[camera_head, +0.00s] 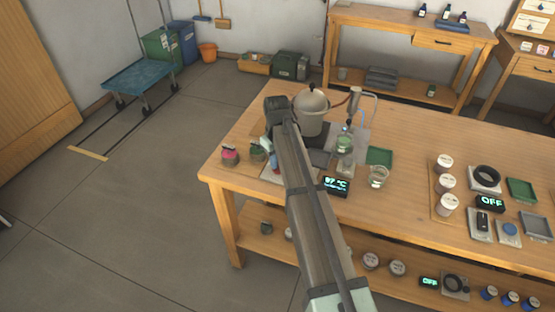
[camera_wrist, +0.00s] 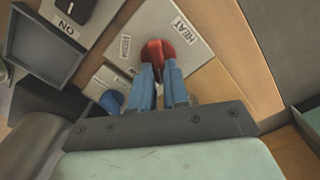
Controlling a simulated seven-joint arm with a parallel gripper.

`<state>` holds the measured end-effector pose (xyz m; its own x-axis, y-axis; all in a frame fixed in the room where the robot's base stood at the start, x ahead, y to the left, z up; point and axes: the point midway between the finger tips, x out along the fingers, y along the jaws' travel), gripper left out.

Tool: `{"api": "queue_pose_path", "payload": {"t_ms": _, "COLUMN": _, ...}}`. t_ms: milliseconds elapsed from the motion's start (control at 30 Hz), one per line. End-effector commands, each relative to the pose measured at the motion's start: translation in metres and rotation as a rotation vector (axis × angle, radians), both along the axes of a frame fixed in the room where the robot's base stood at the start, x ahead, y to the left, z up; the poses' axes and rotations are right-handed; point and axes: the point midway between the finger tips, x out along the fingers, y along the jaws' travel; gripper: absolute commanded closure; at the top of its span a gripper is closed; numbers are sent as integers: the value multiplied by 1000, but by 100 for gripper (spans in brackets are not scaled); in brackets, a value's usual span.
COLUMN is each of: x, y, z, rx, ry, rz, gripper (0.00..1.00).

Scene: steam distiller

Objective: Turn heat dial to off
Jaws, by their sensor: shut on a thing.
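The heat dial (camera_wrist: 156,50) is a red knob on a pale panel (camera_wrist: 198,62) labelled HEAT in the wrist view. A second small label lies left of the dial, too blurred to read. My gripper (camera_wrist: 158,72) has its two blue fingers closed on the red dial from either side. The fingers hide part of the dial, so I cannot tell its setting. In the head view my arm reaches over the table and covers most of the panel, and the dial is hidden there.
A blue knob (camera_wrist: 112,100) and a black switch marked ON sit left of the dial. In the head view a metal pot (camera_head: 312,115) stands behind my arm. A display (camera_head: 336,185) reads about 97 °C. Jars and a glass beaker (camera_head: 377,178) stand close by.

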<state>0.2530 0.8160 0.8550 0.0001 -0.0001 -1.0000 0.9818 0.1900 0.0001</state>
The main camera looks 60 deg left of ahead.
Motion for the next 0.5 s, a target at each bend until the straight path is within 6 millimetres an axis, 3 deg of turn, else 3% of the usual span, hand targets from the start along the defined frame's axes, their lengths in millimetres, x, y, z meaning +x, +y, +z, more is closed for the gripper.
{"api": "queue_pose_path", "payload": {"t_ms": 500, "x": -1, "y": 0, "z": 0, "rx": 0, "ry": 0, "rz": 89, "gripper": 100}}
